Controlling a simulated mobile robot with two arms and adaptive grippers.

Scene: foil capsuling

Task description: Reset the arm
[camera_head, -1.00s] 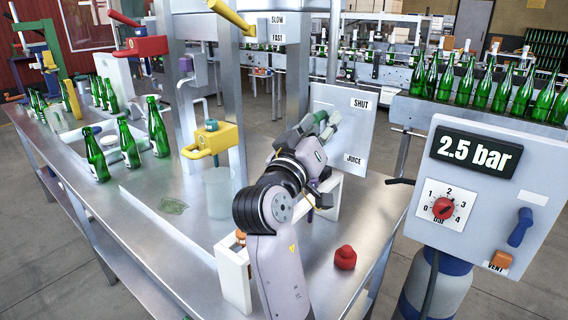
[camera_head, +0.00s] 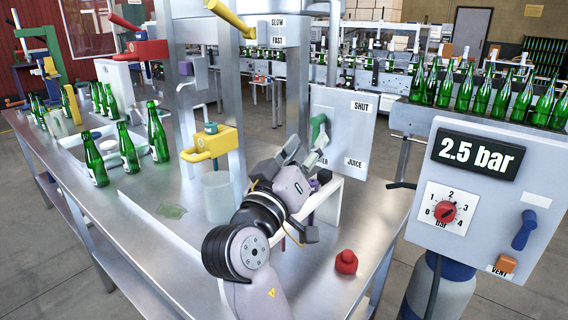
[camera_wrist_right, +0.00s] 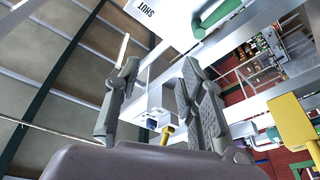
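My right arm comes up from the bottom centre in the head view. Its gripper (camera_head: 306,152) is near the panel (camera_head: 350,112) marked SHUT and JUICE, just below and left of the green handle (camera_head: 318,128). The gripper looks apart from the handle, though the gap in depth is hard to judge. In the right wrist view the fingers (camera_wrist_right: 158,85) are spread with nothing between them. My left gripper is in neither view.
A pressure box (camera_head: 490,195) reading 2.5 bar stands at the right. A red knob-like object (camera_head: 346,261) sits on the steel table (camera_head: 150,240).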

